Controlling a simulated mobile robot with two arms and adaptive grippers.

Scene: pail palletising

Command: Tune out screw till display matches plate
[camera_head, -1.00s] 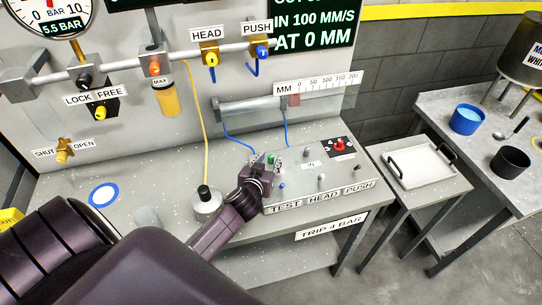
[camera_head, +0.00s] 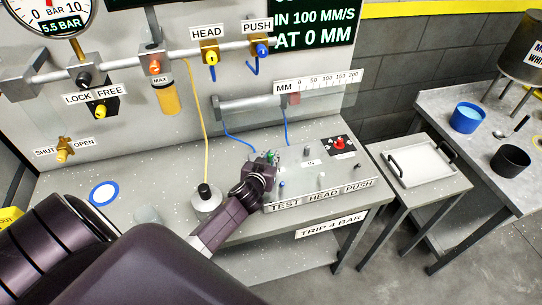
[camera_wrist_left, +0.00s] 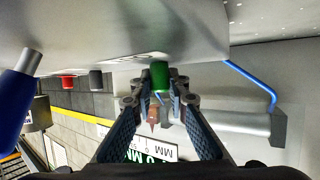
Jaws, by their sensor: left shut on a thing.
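My left gripper (camera_head: 268,160) is at the left end of the grey control box (camera_head: 318,183), labelled TEST HEAD PUSH. In the left wrist view, its fingers (camera_wrist_left: 160,98) are shut on a green knob (camera_wrist_left: 160,75) that stands out from the box. The dark display board (camera_head: 312,22) reads "IN 100 MM/S" and "AT 0 MM"; its top is cut off. A plate (camera_head: 330,225) on the bench edge reads TRIP 4 BAR. I cannot tell which part is the screw. My right gripper is not in view.
A cylinder with an MM scale (camera_head: 318,82) is mounted behind the box. A tray (camera_head: 420,165) is on the right side table.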

